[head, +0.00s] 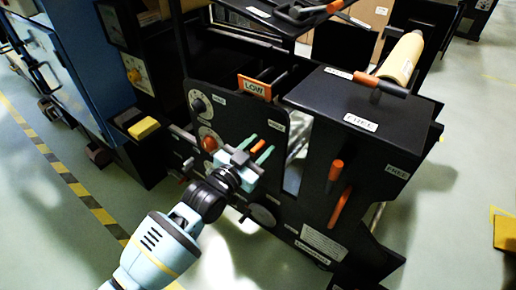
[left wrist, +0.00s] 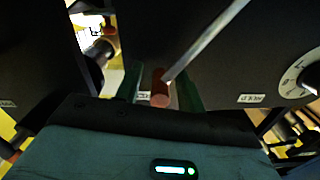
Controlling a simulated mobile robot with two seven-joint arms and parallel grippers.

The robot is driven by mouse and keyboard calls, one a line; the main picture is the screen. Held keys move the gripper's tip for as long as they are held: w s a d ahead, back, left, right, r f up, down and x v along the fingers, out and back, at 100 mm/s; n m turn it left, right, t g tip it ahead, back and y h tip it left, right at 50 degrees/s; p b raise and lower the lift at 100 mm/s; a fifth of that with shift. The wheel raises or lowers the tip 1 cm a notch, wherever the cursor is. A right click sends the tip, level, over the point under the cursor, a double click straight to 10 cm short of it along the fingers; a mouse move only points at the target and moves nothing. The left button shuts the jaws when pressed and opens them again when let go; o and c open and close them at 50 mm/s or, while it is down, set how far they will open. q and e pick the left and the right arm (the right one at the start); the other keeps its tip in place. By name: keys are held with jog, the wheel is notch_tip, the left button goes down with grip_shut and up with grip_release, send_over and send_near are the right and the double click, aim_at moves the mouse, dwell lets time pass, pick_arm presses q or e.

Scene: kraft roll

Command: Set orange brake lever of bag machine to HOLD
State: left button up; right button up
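An orange lever handle (left wrist: 160,90) on a pale metal rod (left wrist: 208,40) stands between the two green fingers of my left gripper (left wrist: 161,88) in the left wrist view. A small gap shows on each side, so the fingers are open around it, not pressed on it. In the head view my left gripper (head: 256,149) is at the dark front panel of the machine (head: 225,105), with the orange handle (head: 255,145) between its fingers. A white label (left wrist: 250,98), seen upside down and seemingly HOLD, is on the panel to the right. My right gripper is not in view.
Other orange handles are on the right side of the machine (head: 334,170) and on its top (head: 394,90). A kraft roll (head: 402,60) lies behind. A blue cabinet (head: 75,70) stands at left. The floor at right is mostly clear.

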pick_arm(q)
jog(key=c, duration=0.8)
grip_shut()
